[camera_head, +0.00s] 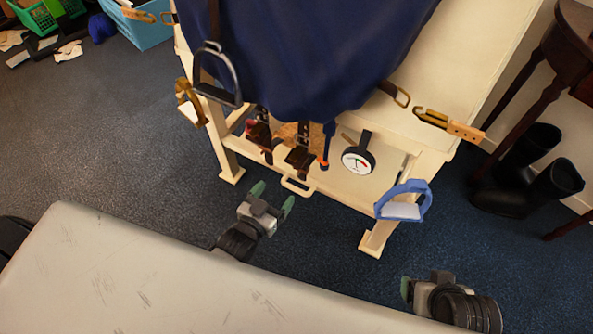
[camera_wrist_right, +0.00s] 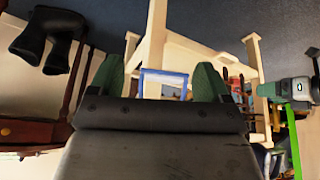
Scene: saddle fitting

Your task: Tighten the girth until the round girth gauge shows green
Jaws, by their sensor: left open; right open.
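The round girth gauge (camera_head: 356,161) has a white dial in a dark rim and hangs at the front of the cream stand. Small red and green marks show on it, but I cannot tell where its needle points. Dark straps (camera_head: 300,157) with buckles hang left of it, in front of a tan piece that may be the girth (camera_head: 287,134). My left gripper (camera_head: 273,196) is open and empty, below and in front of the straps. My right gripper (camera_wrist_right: 158,78) is open and empty; in the head view it is at the lower right, apart from the stand.
A dark blue cloth (camera_head: 300,50) covers the cream stand (camera_head: 232,165). A grey metal stirrup (camera_head: 219,75) hangs left, a blue stirrup (camera_head: 421,187) right. Black boots (camera_head: 530,165) stand by a dark wooden table (camera_head: 560,40). A blue crate (camera_head: 147,30) is at the back left. Bare carpet lies left.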

